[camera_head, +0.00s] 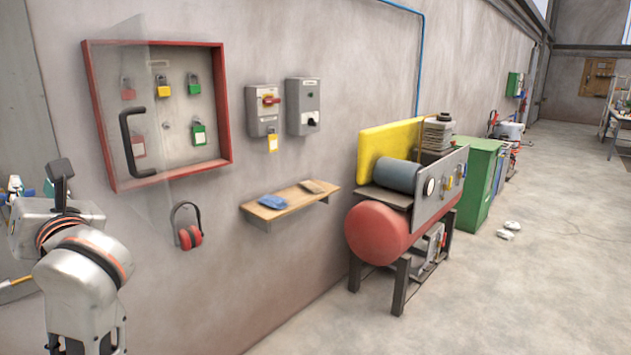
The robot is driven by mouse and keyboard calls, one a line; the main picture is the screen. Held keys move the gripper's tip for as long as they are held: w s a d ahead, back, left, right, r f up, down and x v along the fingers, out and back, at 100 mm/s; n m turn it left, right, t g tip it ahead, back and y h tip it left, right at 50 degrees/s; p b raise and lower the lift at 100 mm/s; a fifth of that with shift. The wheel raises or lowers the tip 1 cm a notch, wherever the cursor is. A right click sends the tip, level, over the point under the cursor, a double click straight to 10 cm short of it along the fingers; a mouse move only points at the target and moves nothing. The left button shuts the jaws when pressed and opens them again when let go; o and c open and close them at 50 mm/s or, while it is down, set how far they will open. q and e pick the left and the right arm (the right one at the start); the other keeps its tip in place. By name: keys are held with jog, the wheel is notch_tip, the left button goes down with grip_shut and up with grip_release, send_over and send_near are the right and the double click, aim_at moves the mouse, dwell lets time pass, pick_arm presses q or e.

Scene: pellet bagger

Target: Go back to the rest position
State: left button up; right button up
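My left arm stands at the lower left, silver with orange rings. Dark parts of my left gripper (60,178) show at its upper end, left of the red-framed lock case (228,110). Its fingers are not clear enough to tell open from shut, and I see nothing clearly held. My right gripper is not in view. The case's clear door with a black handle (130,143) stands swung out. Red, yellow and green padlocks hang inside.
A second grey switch box (303,106) is on the wall. A wooden shelf (310,200) holds a blue item and a brown item. Red ear muffs (189,236) hang below the case. A machine with a red tank (375,233) stands right. The floor at right is largely clear.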

pick_arm(q)
jog(key=w+d+f+n+t+h, duration=0.1)
jog(key=d+f+n+t+h, duration=0.65)
jog(key=d+f+n, duration=0.75)
jog(key=d+f+n+t+h, duration=0.4)
jog(key=d+f+n+h, duration=0.65)
jog(key=n, duration=0.85)
jog(key=s+f+m+g, duration=0.3)
jog(key=s+f+g, duration=0.1)
jog(key=f, duration=0.8)
jog(key=s+f+m+g, duration=0.2)
jog(key=s+f+g, duration=0.2)
jog(key=s+f, duration=0.3)
jog(key=s+d+f+m+g, duration=0.1)
jog(key=s+f+m+g, duration=0.2)
jog(key=f, duration=1.4)
jog(key=s+g, duration=0.1)
jog(key=s, duration=0.2)
jog(key=shift+s+m+h, duration=0.15)
jog(key=shift+m+h, duration=0.15)
jog(key=shift+h, duration=0.1)
